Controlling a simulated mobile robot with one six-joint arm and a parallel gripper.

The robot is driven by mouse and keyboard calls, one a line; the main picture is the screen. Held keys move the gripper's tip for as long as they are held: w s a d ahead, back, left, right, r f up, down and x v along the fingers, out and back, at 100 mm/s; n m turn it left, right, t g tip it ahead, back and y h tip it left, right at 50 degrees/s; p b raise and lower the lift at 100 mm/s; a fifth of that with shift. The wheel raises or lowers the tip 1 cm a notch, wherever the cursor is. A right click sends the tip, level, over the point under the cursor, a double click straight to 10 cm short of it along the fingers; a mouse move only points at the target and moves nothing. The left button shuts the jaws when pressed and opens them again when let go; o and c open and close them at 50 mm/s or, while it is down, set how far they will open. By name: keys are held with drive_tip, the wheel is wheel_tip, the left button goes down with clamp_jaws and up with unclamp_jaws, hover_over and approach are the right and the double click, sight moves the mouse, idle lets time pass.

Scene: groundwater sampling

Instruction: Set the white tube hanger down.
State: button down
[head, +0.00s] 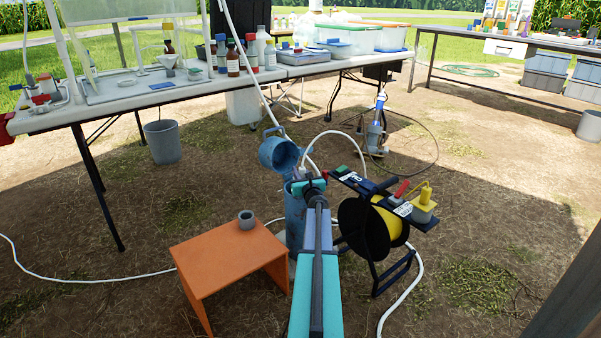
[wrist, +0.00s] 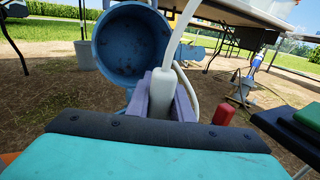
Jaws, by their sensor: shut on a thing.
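The white tube hanger (wrist: 160,89) sits between the two purple fingers of my gripper (wrist: 164,98) in the wrist view. A white tube runs up out of it. My gripper is shut on it. In the head view, my gripper (head: 306,182) is over the top of the blue well casing (head: 295,215), and my arm hides much of that casing. The casing's round blue lid (head: 279,153) stands open; it also shows close behind the fingers in the wrist view (wrist: 131,45). Whether the hanger touches the casing rim is hidden.
An orange stool (head: 225,262) with a grey cup (head: 246,219) stands left of the casing. A black reel with yellow tape (head: 388,222) stands close on the right, under a dark board (head: 375,195). White tubing lies on the ground. A long table (head: 190,85) stands behind.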

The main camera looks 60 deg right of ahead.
drive_tip(key=c, duration=1.6)
unclamp_jaws()
drive_tip(key=shift+o, duration=0.2)
drive_tip(key=shift+r, duration=0.1)
drive_tip(key=p+v, duration=0.3)
drive_tip(key=v, duration=0.9)
drive_tip(key=shift+w, duration=0.1)
